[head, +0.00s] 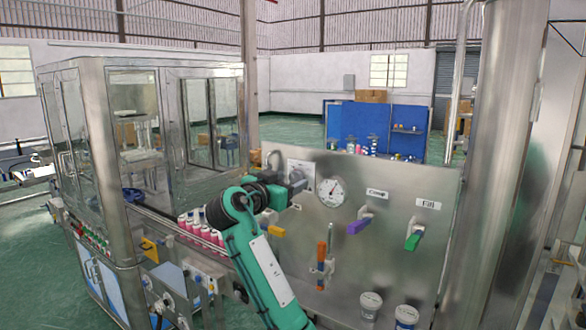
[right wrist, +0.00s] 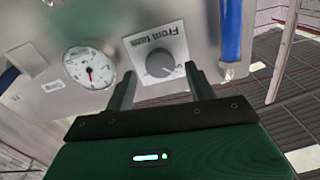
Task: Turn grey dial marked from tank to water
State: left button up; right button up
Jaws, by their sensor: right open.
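The grey dial (right wrist: 160,63) sits on a square plate lettered "From tank", which appears upside down in the right wrist view. Its exact pointer setting is too small to read surely. In the head view the plate (head: 299,170) is on the steel panel, partly hidden by my right gripper (head: 290,187). In the right wrist view my right gripper (right wrist: 160,70) is open, with one finger on each side of the dial. The fingers look empty; I cannot tell whether they touch the plate. My left gripper does not show.
A round gauge (head: 331,192) is right of the dial. A purple handle (head: 360,225), a green handle (head: 413,241) and an orange handle (head: 321,251) stick out of the panel (head: 385,270). Several pink-and-white cans (head: 190,224) stand left of my right arm. A blue pipe (right wrist: 231,35) passes near the dial.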

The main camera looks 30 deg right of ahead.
aim_at(298, 177)
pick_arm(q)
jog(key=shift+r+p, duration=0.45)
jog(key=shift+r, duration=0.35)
pick_arm(e)
jog(key=shift+x, duration=1.35)
jog(key=c, duration=1)
jog(key=shift+o, duration=0.2)
jog(key=shift+a+f+b, duration=0.1)
jog(key=shift+f+b, duration=0.15)
jog(key=shift+b, duration=0.45)
jog(key=m+b, duration=0.6)
jog(key=b, duration=0.8)
jog(key=shift+m, duration=0.4)
pick_arm(q)
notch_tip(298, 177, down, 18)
jog(key=b, duration=0.3)
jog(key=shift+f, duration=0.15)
pick_arm(e)
jog(key=shift+r+m, duration=0.15)
jog(key=shift+m, duration=0.85)
